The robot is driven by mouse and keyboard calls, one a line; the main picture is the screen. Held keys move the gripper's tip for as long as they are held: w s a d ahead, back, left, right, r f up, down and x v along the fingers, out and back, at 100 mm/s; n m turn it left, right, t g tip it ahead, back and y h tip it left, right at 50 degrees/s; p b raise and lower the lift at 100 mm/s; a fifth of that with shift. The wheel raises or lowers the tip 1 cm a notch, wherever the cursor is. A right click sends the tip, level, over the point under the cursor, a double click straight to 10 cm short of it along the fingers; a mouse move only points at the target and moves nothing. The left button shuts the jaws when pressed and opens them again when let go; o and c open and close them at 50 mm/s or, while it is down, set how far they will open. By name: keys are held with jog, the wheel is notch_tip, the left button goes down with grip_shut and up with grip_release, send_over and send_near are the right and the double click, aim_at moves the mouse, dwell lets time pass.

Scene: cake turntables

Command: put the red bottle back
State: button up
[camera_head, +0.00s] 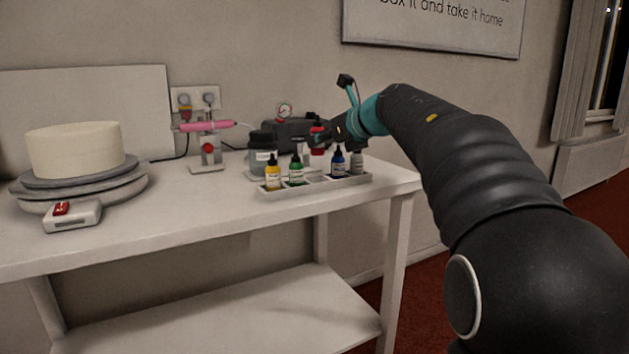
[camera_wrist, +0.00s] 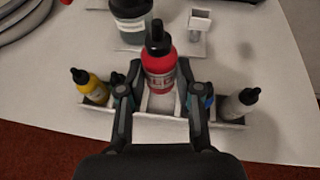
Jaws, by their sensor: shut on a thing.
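The red bottle (camera_wrist: 160,76) with a black cap is upright between the two fingers of my gripper (camera_wrist: 160,92), which is shut on it. In the head view the red bottle (camera_head: 317,150) shows behind the tray's row of bottles, partly hidden, with my gripper (camera_head: 322,138) around it. The white tray (camera_head: 318,187) holds a yellow bottle (camera_head: 273,178), a green bottle (camera_head: 296,174), a blue bottle (camera_head: 338,164) and a grey bottle (camera_head: 357,162). In the wrist view an empty part of the tray (camera_wrist: 160,104) shows between the fingers, near the red bottle's base. I cannot tell whether the bottle touches the tray.
A dark-lidded jar (camera_head: 262,154) stands behind the tray, close to the red bottle. A pink airbrush (camera_head: 206,126) rests on a stand (camera_head: 207,158). A cake (camera_head: 75,149) sits on a turntable (camera_head: 120,186) at the left.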

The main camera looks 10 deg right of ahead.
aim_at(322, 187)
jog(key=shift+f+b, duration=1.1)
jog(key=shift+f, duration=2.45)
jog(key=shift+f, duration=0.2)
jog(key=o, duration=0.5)
jog(key=shift+r, duration=0.15)
jog(key=shift+s+r, duration=0.1)
jog(key=shift+r, duration=0.05)
jog(key=p+v, duration=0.1)
jog(key=v, duration=1)
jog(key=shift+s+d+r, duration=0.1)
jog(key=shift+s+d, duration=0.1)
jog(key=shift+s, duration=0.1)
